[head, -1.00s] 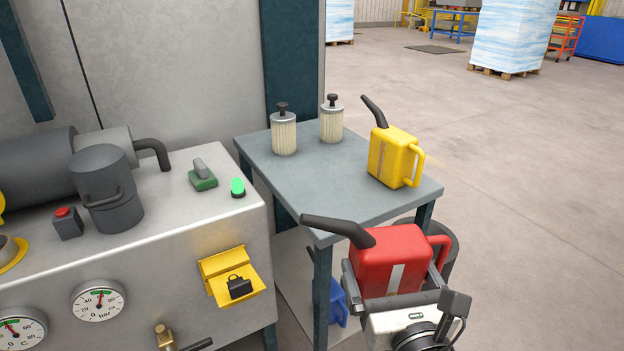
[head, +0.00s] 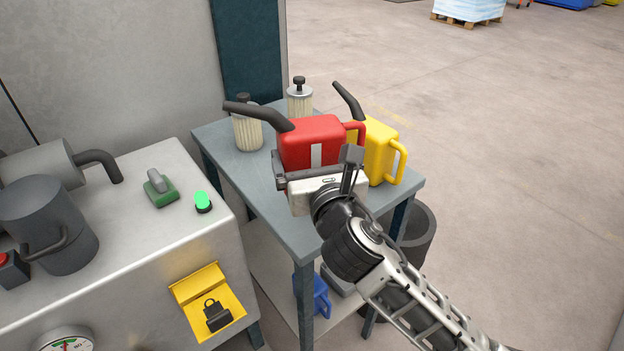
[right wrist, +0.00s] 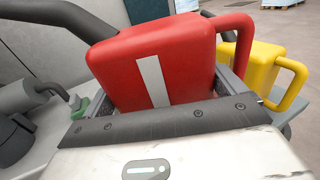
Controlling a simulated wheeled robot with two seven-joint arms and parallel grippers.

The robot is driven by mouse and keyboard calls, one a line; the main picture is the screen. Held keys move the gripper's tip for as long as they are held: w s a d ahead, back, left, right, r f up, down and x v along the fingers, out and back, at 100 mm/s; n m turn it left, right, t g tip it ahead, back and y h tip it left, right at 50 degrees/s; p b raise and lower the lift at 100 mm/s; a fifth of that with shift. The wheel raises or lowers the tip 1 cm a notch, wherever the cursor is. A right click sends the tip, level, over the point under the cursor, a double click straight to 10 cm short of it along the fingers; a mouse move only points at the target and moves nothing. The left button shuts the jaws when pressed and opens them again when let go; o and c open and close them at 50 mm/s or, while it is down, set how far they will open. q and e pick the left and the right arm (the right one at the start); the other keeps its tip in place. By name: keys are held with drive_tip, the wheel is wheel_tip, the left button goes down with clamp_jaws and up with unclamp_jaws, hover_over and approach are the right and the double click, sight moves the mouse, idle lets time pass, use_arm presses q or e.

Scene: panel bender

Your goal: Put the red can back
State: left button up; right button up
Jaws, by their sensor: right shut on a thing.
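The red can (head: 310,140), with a dark spout pointing left and a white stripe, is upright over the small grey table (head: 235,172). I cannot tell whether its base touches the tabletop. My right gripper (head: 313,172) is shut on the red can, its jaws on either side of the body. The can also fills the middle of the right wrist view (right wrist: 160,65), its handle at the right. The yellow can (head: 377,150) stands on the table just right of and behind the red can, partly hidden by it. My left gripper is out of view.
Two pale filters (head: 247,130) stand at the table's back left. A blue can (head: 318,293) is on the lower shelf. A dark bin (head: 418,235) stands right of the table. The machine bench (head: 130,230) is at the left. The tabletop's front left is clear.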

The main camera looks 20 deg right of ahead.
drive_tip(key=w+f, duration=0.1)
drive_tip(key=f, duration=0.1)
drive_tip(key=w+d+f, duration=0.1)
drive_tip(key=w+f, duration=0.1)
drive_tip(key=shift+w+f+b, duration=0.1)
drive_tip(key=shift+b, duration=0.25)
drive_tip(key=shift+w+d+f+b, duration=0.15)
drive_tip(key=shift+f+b, duration=0.3)
drive_tip(key=shift+f, duration=1.3)
drive_tip(key=shift+f, duration=0.15)
drive_tip(key=o, duration=0.9)
drive_tip(key=shift+f, duration=0.1)
